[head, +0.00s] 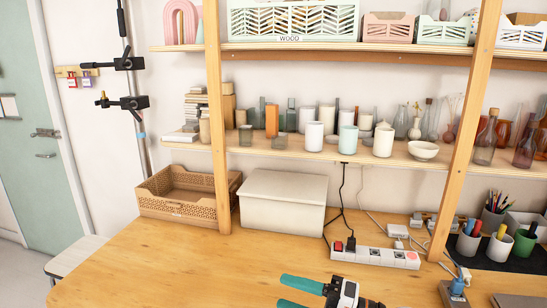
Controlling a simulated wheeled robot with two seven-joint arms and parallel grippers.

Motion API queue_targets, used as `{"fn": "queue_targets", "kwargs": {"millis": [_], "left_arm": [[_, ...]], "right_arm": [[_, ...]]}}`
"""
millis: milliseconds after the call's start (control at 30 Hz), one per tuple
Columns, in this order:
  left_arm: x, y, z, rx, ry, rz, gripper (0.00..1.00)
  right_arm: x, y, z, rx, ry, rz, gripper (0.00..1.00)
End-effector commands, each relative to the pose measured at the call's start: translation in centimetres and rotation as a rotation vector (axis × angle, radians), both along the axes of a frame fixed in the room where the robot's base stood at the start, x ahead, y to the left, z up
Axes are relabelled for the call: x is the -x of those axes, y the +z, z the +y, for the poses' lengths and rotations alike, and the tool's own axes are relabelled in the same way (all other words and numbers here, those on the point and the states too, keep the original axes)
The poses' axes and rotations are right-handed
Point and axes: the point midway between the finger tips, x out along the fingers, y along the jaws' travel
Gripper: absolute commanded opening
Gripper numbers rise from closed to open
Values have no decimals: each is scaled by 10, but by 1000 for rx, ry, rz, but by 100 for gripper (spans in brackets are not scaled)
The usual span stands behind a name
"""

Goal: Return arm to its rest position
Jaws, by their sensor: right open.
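My right gripper (284,292) shows at the bottom edge of the head view, over the front of the wooden table (150,265). Its two teal fingers point left and are apart, with only table visible between them. The rest of my right arm is cut off by the lower edge. My left gripper is not in view.
A white lidded box (282,203) and a tan perforated crate (180,190) stand at the back of the table. A power strip (372,256) lies behind the gripper, with pen cups (497,246) at right. Shelves (290,149) hold vases and cups. The table's left is clear.

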Motion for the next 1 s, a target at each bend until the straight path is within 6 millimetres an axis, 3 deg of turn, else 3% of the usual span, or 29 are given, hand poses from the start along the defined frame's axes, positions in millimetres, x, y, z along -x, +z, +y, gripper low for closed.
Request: {"fn": "queue_targets", "kwargs": {"millis": [100, 167, 267, 367, 500, 600, 800, 1000], "left_arm": [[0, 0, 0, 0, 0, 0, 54], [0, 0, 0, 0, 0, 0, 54], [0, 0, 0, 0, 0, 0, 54], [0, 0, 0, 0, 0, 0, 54], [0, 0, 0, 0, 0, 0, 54], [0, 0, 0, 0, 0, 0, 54], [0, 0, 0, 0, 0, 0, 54], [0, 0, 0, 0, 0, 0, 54]], "right_arm": [[-6, 25, -20, -342, -229, 115, 54], [-12, 27, -41, -485, -368, 198, 54], [-18, 7, -83, -671, -618, 377, 54], [-11, -36, -125, -790, -879, 602, 54], [33, -117, -165, -832, -1220, 974, 54], [73, -162, -176, -792, -1385, 1204, 54], [145, -211, -178, -670, -1564, 1533, 54], [208, -234, -171, -528, -1656, 1787, 54]]}}
